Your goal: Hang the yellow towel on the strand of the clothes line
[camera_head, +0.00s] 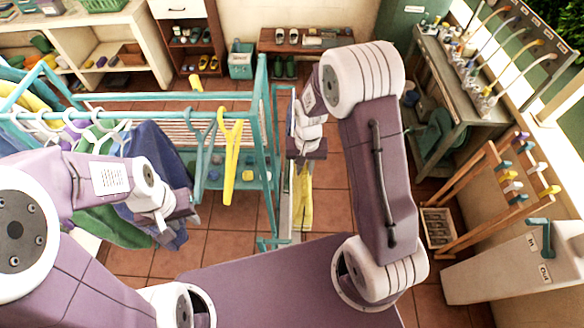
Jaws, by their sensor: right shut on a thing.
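The yellow towel (303,200) hangs down in folds below my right gripper (304,160), which is shut on its top end. The towel is just right of the teal drying rack (263,120), close to a pale upright bar at the rack's right end. I cannot single out the clothes line strand for certain; my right arm covers part of that area. My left gripper (178,216) is at the lower left, in front of a dark blue cloth (158,150). Its fingers are small and partly lost against the cloth, so its opening is unclear.
White hangers (85,125) and a green cloth (108,225) hang at the rack's left. A yellow hanger (231,150) and a blue one hang near its right end. A workbench (450,80) and wooden peg rack (490,185) stand right. Tiled floor (330,205) is open right of the towel.

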